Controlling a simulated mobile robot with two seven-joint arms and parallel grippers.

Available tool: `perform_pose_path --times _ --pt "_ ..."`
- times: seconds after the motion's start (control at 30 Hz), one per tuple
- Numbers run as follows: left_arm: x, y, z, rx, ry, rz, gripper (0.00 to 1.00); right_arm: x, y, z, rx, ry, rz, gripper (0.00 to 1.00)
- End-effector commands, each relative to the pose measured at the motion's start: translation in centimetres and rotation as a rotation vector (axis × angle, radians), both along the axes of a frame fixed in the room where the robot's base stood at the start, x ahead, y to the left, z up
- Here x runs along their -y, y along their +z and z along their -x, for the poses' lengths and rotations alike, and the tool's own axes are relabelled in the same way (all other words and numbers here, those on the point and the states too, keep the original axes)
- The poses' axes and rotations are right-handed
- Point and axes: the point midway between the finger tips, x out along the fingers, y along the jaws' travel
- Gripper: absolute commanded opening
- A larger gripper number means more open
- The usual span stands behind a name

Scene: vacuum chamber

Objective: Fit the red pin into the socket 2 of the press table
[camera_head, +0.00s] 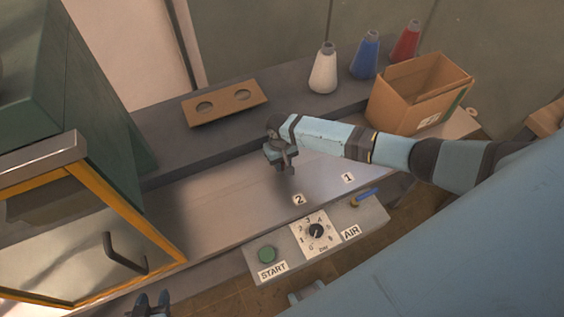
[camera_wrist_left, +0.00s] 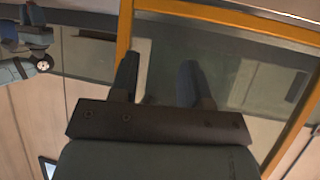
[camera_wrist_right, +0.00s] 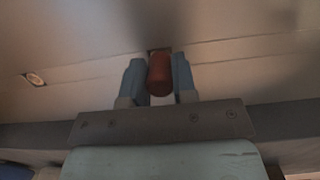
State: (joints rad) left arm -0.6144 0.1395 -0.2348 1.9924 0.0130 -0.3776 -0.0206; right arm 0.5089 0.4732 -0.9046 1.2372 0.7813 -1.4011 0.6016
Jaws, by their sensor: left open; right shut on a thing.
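The red pin (camera_wrist_right: 159,76) is held between the fingers of my right gripper (camera_wrist_right: 159,80) in the right wrist view, its round end facing the camera. In the head view my right gripper (camera_head: 284,168) is over the press table (camera_head: 222,208), behind and left of the label 2 (camera_head: 298,199); the pin is hidden there. Socket 2 itself cannot be made out in the head view.
A yellow-framed door (camera_head: 140,215) stands at the left. A control panel with a green START button (camera_head: 267,254), a dial (camera_head: 316,231) and a blue lever (camera_head: 368,196) lies in front. Behind are a two-hole wooden plate (camera_head: 224,103), several cones and a cardboard box (camera_head: 405,100).

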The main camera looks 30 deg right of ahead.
Motion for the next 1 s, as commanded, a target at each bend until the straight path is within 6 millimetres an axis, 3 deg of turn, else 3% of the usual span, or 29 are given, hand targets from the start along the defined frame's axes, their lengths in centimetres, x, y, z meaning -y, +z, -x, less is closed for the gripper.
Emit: perform_pose_path --times 0.23,0.27,0.37,0.73,0.87,1.0 --pt "0.0 0.2 0.0 0.000 0.000 0.000 0.43 -0.1 -0.6 0.0 -0.002 0.001 -0.001 0.02" --pt "0.0 0.2 0.0 0.001 0.000 0.000 0.43 -0.1 -0.6 0.0 -0.001 0.001 -0.001 0.33" --pt "0.0 0.2 0.0 0.001 0.000 0.000 0.43 0.0 -0.6 0.0 -0.001 0.001 -0.001 0.55" --pt "0.0 0.3 0.0 0.002 0.000 0.001 0.43 0.0 0.0 -0.1 0.001 0.000 -0.001 0.55" --pt "0.0 0.4 0.0 0.002 0.000 0.001 0.43 0.0 1.9 -0.4 0.002 0.000 -0.001 0.55" --pt "0.0 0.5 0.0 0.002 0.000 0.001 0.43 0.0 5.1 -0.7 0.004 0.001 -0.002 0.55"
